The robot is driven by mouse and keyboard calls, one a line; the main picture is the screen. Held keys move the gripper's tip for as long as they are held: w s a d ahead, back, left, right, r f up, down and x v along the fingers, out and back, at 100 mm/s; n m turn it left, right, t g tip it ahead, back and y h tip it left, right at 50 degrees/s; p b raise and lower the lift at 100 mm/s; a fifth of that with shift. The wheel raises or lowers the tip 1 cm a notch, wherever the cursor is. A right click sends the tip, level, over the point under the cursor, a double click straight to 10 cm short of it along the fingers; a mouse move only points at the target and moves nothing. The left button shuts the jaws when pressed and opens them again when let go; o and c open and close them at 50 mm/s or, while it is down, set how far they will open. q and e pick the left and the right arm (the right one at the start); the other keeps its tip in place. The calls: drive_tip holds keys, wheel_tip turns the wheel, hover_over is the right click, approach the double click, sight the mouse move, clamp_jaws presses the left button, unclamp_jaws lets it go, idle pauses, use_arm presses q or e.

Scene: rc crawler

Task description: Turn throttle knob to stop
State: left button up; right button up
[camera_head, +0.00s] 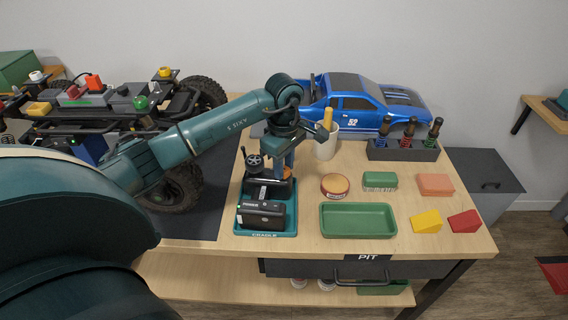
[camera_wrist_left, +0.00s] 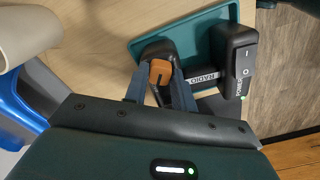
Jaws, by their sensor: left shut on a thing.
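The radio (camera_head: 262,212) is a dark controller sitting in a teal tray marked CRADLE (camera_head: 274,232); it also shows in the left wrist view (camera_wrist_left: 205,76). It has a black wheel (camera_head: 253,160) and a power switch (camera_wrist_left: 246,62). The orange-brown throttle knob (camera_wrist_left: 160,70) with a dark slot sits on the radio's rounded end. My left gripper (camera_head: 284,170) points down over the radio. In the left wrist view its fingers (camera_wrist_left: 161,92) are shut on the knob, one on each side. The fingertips are partly hidden in the head view. My right gripper is not in view.
A blue truck body (camera_head: 360,102) and a damper rack (camera_head: 403,150) are at the back. A crawler chassis (camera_head: 110,112) is at left. A green tray (camera_head: 358,220) and small blocks lie right.

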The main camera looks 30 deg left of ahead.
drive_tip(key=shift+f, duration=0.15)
use_arm(q)
drive_tip(key=shift+f+m+b, duration=0.1)
drive_tip(key=shift+m+b, duration=0.45)
drive_tip(key=shift+m, duration=0.05)
drive_tip(key=shift+m+b, duration=0.85)
drive_tip(key=shift+m, duration=0.35)
drive_tip(key=m+b, duration=0.1)
drive_tip(key=m, duration=0.1)
drive_tip(key=shift+m+b, duration=0.3)
drive_tip(key=shift+m, duration=0.1)
drive_tip(key=shift+m+b, duration=0.4)
drive_tip(key=shift+m, duration=0.4)
drive_tip(key=shift+m+b, duration=0.7)
drive_tip(key=shift+m, duration=1.1)
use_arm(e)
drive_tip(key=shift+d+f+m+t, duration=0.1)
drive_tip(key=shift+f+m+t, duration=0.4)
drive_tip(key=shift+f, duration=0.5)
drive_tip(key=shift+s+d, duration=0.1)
use_arm(q)
drive_tip(key=o, duration=1)
